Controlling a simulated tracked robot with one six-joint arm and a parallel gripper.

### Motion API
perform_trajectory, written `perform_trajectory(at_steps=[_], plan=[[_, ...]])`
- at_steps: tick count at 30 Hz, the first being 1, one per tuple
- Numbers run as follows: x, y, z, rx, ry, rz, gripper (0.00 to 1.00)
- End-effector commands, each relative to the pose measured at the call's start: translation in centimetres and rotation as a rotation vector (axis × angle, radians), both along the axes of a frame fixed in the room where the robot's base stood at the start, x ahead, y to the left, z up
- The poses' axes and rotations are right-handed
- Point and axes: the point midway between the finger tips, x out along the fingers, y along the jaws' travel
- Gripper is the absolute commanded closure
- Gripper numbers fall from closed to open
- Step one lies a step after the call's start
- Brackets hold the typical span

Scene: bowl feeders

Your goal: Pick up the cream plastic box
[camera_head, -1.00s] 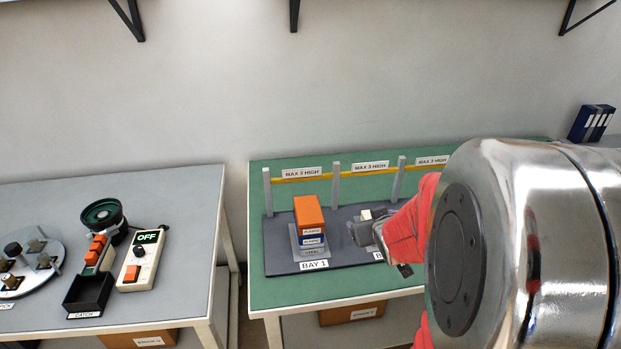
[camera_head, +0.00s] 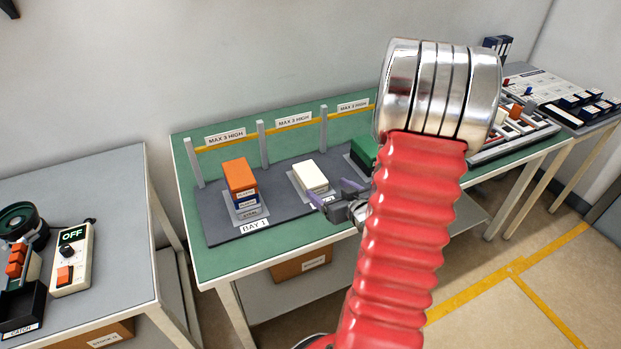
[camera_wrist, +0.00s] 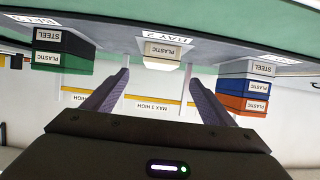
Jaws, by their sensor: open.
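The cream plastic box (camera_head: 309,177) sits in the middle bay of the dark base, on a light grey pad. In the wrist view the same box (camera_wrist: 161,52), labelled PLASTIC, lies between and beyond the fingers, behind an upside-down BAY 2 sign. My gripper (camera_head: 334,192) is at the front of this bay, with its purple fingers apart and nothing between them. It also shows in the wrist view (camera_wrist: 160,78), with the box roughly centred ahead of the open fingers. I see no contact with the box.
An orange box (camera_head: 239,174) tops a stack over blue and grey boxes in BAY 1, left of the cream box. A green box (camera_head: 364,152) stands to the right, partly behind my arm. A yellow rail (camera_head: 290,131) on grey posts runs behind the bays.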

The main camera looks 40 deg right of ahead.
Motion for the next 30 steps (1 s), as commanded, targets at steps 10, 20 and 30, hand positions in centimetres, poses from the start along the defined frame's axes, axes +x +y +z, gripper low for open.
perform_trajectory(at_steps=[10,20,30], plan=[[1.7,-0.4,-0.7,-0.001,0.001,0.003,0.22],[6.0,-1.6,-2.6,-0.001,0.002,0.003,0.22],[7.8,-2.1,-3.3,-0.002,0.001,0.001,0.22]])
